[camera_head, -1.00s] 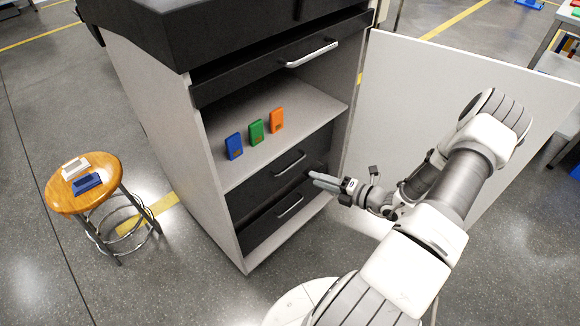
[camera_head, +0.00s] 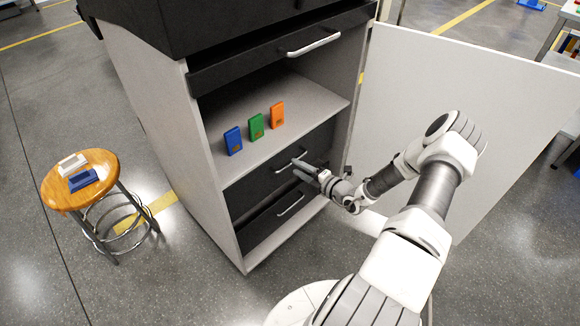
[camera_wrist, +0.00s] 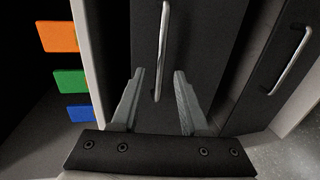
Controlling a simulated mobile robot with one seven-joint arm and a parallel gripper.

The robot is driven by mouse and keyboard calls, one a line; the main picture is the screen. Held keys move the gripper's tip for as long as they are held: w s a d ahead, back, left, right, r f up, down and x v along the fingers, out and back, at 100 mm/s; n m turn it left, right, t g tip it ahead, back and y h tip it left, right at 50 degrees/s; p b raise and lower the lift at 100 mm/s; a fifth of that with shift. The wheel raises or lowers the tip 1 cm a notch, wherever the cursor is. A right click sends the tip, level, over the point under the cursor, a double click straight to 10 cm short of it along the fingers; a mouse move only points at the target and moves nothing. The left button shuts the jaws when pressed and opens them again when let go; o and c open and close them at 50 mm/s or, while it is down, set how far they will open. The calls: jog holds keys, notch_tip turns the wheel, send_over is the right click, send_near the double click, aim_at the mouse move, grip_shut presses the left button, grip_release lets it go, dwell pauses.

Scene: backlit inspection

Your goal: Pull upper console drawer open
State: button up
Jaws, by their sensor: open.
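The grey-and-black console (camera_head: 168,120) has two closed black drawers in its lower part. The upper of these (camera_head: 262,178) has a silver bar handle (camera_head: 288,162), also seen in the wrist view (camera_wrist: 163,45). The lower drawer's handle (camera_head: 291,205) shows at right in the wrist view (camera_wrist: 287,60). My gripper (camera_head: 297,170) is open at the upper drawer's handle. In the wrist view its fingertips (camera_wrist: 160,74) stand on either side of the handle's near end, with gaps on both sides. Whether the fingers reach the handle's depth is unclear.
Another black drawer front with a silver handle (camera_head: 314,45) is above the shelf. Blue (camera_head: 233,141), green (camera_head: 256,127) and orange (camera_head: 277,115) blocks stand on the shelf. An open white door (camera_head: 450,100) is to the right. A wooden stool (camera_head: 62,195) stands left.

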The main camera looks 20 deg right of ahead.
aim_at(291, 164)
jog(key=shift+b+x, duration=0.45)
jog(key=shift+x, duration=1.85)
grip_shut()
